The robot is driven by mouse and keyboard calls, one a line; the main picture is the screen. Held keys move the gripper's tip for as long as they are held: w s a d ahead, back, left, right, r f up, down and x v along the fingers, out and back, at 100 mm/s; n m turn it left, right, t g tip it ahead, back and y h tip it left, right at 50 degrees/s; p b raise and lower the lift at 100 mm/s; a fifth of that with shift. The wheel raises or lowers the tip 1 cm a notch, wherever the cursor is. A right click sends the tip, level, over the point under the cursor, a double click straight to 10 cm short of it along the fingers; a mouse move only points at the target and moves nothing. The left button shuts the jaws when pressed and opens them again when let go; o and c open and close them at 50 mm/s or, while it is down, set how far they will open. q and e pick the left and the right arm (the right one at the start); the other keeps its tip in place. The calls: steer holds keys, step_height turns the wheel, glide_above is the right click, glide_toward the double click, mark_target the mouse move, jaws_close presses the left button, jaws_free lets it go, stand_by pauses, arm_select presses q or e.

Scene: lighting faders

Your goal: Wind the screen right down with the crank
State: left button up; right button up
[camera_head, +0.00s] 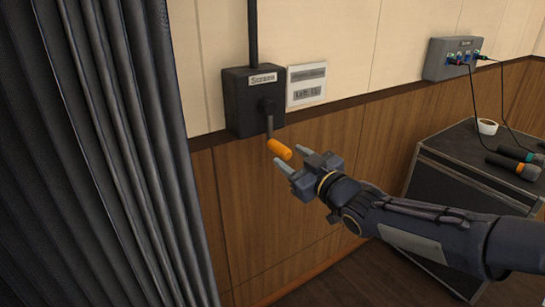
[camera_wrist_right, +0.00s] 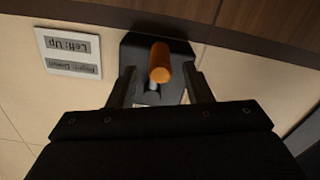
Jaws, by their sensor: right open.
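The crank's orange handle (camera_head: 280,149) hangs at the lower end of a dark arm (camera_head: 269,124) on the black box labelled "Screen" (camera_head: 240,103) on the wall. My right gripper (camera_head: 284,170) is open, with its fingertips just short of the handle on its lower right. In the right wrist view the orange handle (camera_wrist_right: 160,62) shows between the two open fingers (camera_wrist_right: 160,88), with nothing gripped. The screen itself cannot be made out. My left gripper is not in view.
A sign (camera_head: 306,84) beside the box has a line reading "Left: Up". A dark curtain (camera_head: 110,150) hangs close on the left. On the right stand a black cabinet (camera_head: 436,185) with microphones (camera_head: 514,166) and a cup (camera_head: 487,127), below a grey socket box (camera_head: 453,58).

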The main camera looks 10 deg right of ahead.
mark_target(277, 147)
steer(key=x, duration=0.6)
steer(key=shift+w+a, duration=0.1)
steer(key=shift+w, duration=0.2)
jaws_close()
